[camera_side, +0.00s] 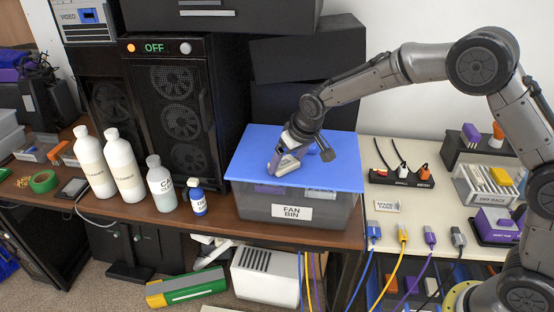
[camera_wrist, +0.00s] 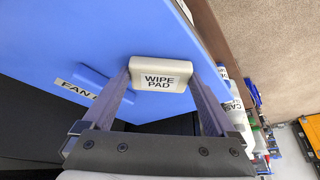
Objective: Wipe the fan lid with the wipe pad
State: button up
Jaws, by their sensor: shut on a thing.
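The fan lid is a flat blue panel (camera_side: 252,150) lying on top of the clear-walled fan bin (camera_side: 318,213), which has a "FAN BIN" label. In the wrist view the blue lid (camera_wrist: 60,40) fills much of the picture, with a raised blue handle and a partly hidden label. My gripper (camera_side: 284,160) is over the lid's middle, shut on the wipe pad (camera_wrist: 161,75). The pad is a pale block marked "WIPE PAD", held between the two fingertips. It is at the lid's surface; I cannot tell whether it touches.
White bottles (camera_side: 122,163), a grey bottle (camera_side: 161,184) and a small blue bottle (camera_side: 198,202) stand left of the bin. A black PC tower (camera_side: 182,105) stands behind them.

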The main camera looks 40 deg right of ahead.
aim_at(260, 166)
jog(key=shift+s+d+f, duration=0.1)
jog(key=shift+s+d, duration=3.6)
jog(key=shift+s, duration=0.05)
jog(key=shift+w+a, duration=6)
notch_tip(260, 166, up, 8)
